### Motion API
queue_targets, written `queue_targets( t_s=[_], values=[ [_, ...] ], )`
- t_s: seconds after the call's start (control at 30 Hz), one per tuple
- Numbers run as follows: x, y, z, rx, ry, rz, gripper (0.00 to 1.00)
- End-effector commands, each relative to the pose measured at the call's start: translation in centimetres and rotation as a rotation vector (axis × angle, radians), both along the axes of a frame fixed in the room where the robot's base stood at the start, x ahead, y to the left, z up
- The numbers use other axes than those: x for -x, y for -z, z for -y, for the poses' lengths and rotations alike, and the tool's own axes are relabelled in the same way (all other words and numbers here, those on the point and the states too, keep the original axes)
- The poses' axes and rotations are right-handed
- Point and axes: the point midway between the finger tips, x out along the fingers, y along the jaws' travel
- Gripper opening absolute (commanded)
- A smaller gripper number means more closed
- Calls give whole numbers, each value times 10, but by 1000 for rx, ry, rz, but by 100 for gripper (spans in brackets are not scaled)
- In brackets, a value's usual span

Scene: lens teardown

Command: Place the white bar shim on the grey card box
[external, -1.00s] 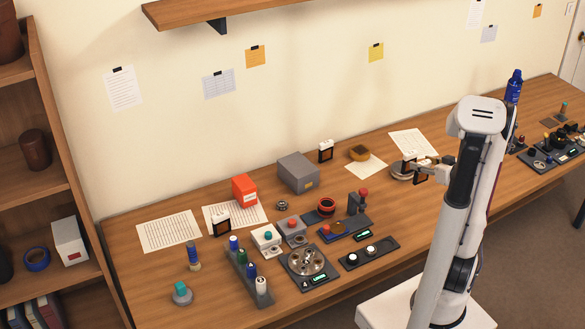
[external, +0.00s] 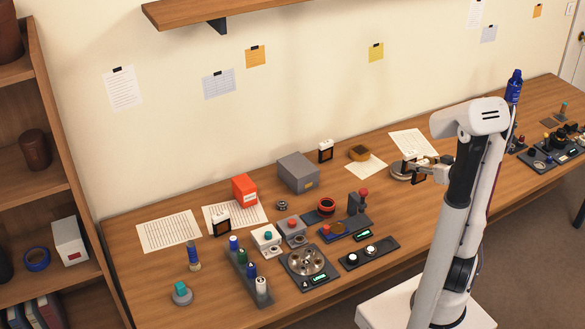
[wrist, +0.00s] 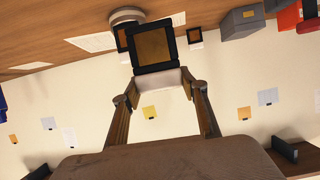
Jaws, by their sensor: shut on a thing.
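My gripper (external: 431,171) is at the right of the bench, shut on a white bar shim, a white bar with a black square frame and brown window (external: 419,175). In the wrist view the white bar (wrist: 160,82) lies between the fingertips (wrist: 162,90), its frame (wrist: 154,50) pointing to the picture's top. The grey card box (external: 298,174) stands left of my gripper, near the wall, its top bare. It also shows in the wrist view (wrist: 242,22), at top right, apart from the held shim.
Similar framed pieces stand beside the grey box (external: 326,151), by the red box (external: 221,224) and close behind the held one (external: 407,165). A round grey piece (external: 398,173) is beside my gripper. The red box (external: 244,190) stands left of the grey box.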

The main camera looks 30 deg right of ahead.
Motion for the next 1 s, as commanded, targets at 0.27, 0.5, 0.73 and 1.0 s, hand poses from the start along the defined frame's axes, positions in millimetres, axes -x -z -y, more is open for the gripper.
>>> queue_targets(
  t_s=[0.27,0.5,0.73,1.0],
  values=[
    [-22,4,-37,0,-82,0,22],
    [-57,2,-82,1,-195,1,22],
    [-95,-2,-125,0,-302,2,22],
    [-141,-8,-177,2,-410,2,22]
  ],
)
